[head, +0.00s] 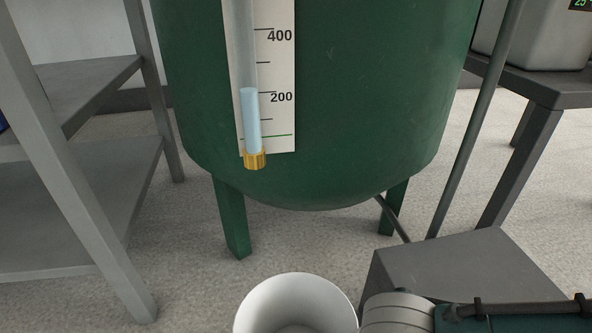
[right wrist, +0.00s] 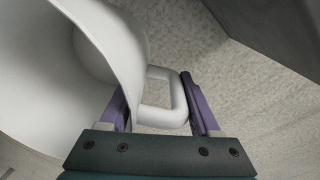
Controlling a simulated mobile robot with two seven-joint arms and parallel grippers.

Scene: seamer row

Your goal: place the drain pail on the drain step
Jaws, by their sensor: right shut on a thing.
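The drain pail (head: 290,300) is white and round, at the bottom of the head view and cut off by the frame edge. Its wall (right wrist: 95,45) and loop handle (right wrist: 178,100) show in the right wrist view. My right gripper (right wrist: 155,88) has its purple fingers on either side of the handle and is shut on it; the pail wall hides part of the left finger. In the head view the fingers are not visible. The drain step (head: 460,265) is a dark grey block right of the pail, with a bare top. My left gripper is not in view.
A green tank (head: 340,100) on legs with a level gauge (head: 250,120) stands behind the pail. A grey shelf rack (head: 85,200) is at left. A dark table (head: 545,90) stands at the right. A thin pipe (head: 475,120) rises behind the step. Speckled floor is clear between.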

